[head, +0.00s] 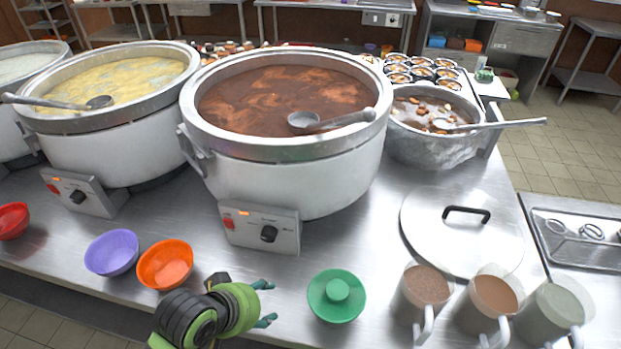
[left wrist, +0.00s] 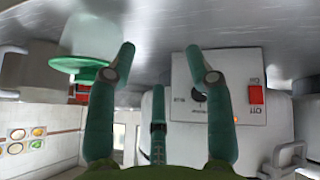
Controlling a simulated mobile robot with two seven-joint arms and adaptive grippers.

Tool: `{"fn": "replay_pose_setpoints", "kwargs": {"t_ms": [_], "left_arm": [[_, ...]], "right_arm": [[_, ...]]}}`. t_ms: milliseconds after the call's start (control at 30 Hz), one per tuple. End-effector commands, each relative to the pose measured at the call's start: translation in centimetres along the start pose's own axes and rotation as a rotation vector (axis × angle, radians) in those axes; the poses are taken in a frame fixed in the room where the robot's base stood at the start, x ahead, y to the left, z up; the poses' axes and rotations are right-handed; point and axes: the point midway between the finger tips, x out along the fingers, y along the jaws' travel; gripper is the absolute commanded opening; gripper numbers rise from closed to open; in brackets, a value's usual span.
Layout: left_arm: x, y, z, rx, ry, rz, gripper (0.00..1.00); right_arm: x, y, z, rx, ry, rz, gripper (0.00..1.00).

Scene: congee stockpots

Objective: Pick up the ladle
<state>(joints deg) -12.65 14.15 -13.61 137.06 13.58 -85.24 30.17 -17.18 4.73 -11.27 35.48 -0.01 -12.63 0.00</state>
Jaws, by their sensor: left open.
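A ladle (head: 305,122) rests in the middle stockpot (head: 290,185), its bowl on the brown congee and its handle over the right rim. A second ladle (head: 98,102) lies in the left stockpot (head: 110,150) of yellow congee. A third ladle (head: 500,124) lies across the metal bowl (head: 430,150) at the right. My left gripper (head: 266,303) is open and empty near the counter's front edge, below and apart from the ladles. In the left wrist view its fingers (left wrist: 160,50) are spread, with the pot's control box (left wrist: 220,85) beyond. The right gripper is not in view.
A round lid (head: 460,232) and several jugs (head: 425,290) stand at the right. Bare counter lies between gripper and pot.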

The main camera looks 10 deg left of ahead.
Motion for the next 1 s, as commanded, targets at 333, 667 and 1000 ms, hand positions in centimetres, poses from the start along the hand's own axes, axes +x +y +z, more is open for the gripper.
{"fn": "replay_pose_setpoints", "kwargs": {"t_ms": [333, 667, 1000], "left_arm": [[-3.5, 10.0, -14.8, -0.467, 0.084, 0.340, 0.52], [-11.9, 15.7, -25.3, -0.997, -0.047, 0.540, 0.52], [-15.8, 17.2, -28.6, -1.237, -0.129, 0.593, 0.52]], "right_arm": [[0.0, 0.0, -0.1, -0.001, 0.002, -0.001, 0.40], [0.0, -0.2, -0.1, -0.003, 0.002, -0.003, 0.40], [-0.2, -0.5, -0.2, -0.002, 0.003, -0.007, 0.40]]}}
